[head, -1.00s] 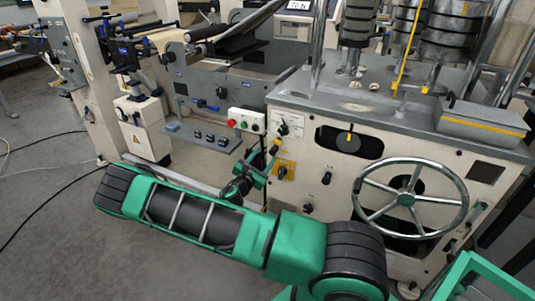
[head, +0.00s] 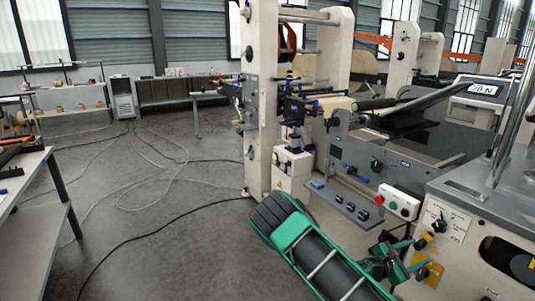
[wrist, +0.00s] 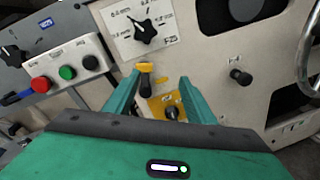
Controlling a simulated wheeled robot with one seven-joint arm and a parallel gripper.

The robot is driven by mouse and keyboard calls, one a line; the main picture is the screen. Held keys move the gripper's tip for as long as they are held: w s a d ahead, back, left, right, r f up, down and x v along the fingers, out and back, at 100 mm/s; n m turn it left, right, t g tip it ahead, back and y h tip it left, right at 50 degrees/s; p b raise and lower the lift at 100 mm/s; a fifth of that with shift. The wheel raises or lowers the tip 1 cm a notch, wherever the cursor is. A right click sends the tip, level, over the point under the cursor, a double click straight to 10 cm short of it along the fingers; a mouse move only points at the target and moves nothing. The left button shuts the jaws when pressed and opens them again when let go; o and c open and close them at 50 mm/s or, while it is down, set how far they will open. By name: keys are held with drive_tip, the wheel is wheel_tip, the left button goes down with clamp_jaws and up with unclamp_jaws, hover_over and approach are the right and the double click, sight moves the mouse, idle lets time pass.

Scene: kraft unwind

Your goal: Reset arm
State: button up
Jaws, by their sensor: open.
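My gripper (wrist: 158,92) shows in the wrist view as two teal fingers spread apart, with nothing between them that I can see held. It faces the machine's control panel. Between and beyond the fingers are a black knob with a yellow top (wrist: 146,76) and a black knob on a yellow plate (wrist: 170,110). Whether a finger touches either one, I cannot tell. In the head view my gripper (head: 418,255) is small beside the panel's lower left, and my green and black arm reaches in from the bottom.
A black selector knob (wrist: 146,32) on a white scale plate sits above the gripper. A button box (head: 396,203) with red and green buttons is left of the panel. A workbench (head: 30,190) stands at far left. Cables lie across the otherwise open grey floor (head: 165,220).

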drive_tip(key=s+d+r+m+g+y, duration=0.1)
drive_tip(key=s+r+m+g+y, duration=0.25)
drive_tip(key=s+m, duration=0.4)
drive_tip(key=s+d+r+m+g+y, duration=0.1)
drive_tip(key=s+r+m+g+y, duration=0.15)
drive_tip(key=s+m+g, duration=0.5)
drive_tip(key=s+a+r+m+t+y, duration=0.2)
drive_tip(key=s+a+r+m+y, duration=0.2)
drive_tip(key=s+a+r, duration=0.3)
drive_tip(key=s+a+r+m+t+y, duration=0.3)
drive_tip(key=s+a+r+y, duration=0.3)
drive_tip(key=s, duration=0.8)
wheel_tip(320, 180, up, 3)
drive_tip(key=shift+s+a+f+m, duration=0.25)
drive_tip(key=shift+a+m, duration=0.25)
drive_tip(key=shift+a, duration=0.65)
drive_tip(key=shift+c, duration=0.6)
